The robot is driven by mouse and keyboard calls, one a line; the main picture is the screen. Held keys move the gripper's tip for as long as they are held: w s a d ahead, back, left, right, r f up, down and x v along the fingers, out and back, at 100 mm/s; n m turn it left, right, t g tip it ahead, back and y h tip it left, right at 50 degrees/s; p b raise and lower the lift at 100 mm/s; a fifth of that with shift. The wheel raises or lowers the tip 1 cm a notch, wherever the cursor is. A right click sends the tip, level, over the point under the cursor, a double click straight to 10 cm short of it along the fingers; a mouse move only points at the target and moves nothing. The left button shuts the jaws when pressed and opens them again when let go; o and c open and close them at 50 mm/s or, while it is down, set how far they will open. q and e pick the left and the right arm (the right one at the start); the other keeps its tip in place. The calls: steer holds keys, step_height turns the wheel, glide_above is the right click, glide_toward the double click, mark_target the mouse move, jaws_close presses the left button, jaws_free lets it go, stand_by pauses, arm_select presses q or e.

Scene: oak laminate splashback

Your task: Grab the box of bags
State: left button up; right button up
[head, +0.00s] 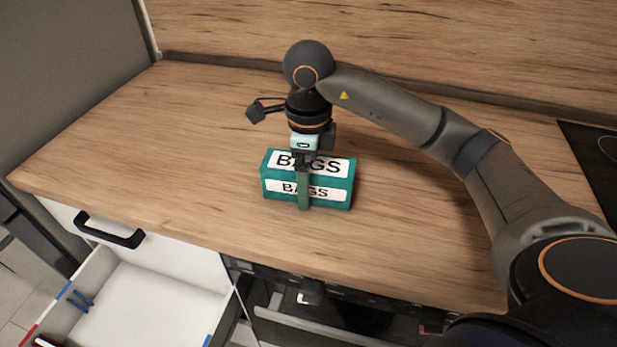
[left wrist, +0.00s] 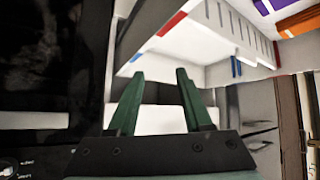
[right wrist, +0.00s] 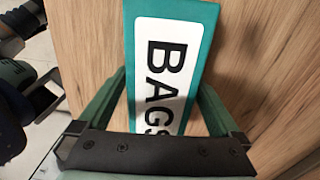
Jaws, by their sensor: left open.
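The box of bags (head: 335,169) is teal with white "BAGS" labels and lies on the wooden worktop near its front edge. My right gripper (head: 302,180) is over the box from above, with one finger down its front face; the other finger is hidden behind it. In the right wrist view the box (right wrist: 170,75) lies between the two green fingers of the right gripper (right wrist: 160,95). I cannot tell whether both fingers press on it. My left gripper (left wrist: 158,90) is open and empty, away from the box, and is outside the head view.
A dark hob (head: 595,160) is at the right. A wooden splashback (head: 430,45) runs along the back. The worktop left of the box is clear.

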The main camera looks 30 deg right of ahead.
jaws_close()
stand_by(0.6)
steer(key=shift+r, duration=0.1)
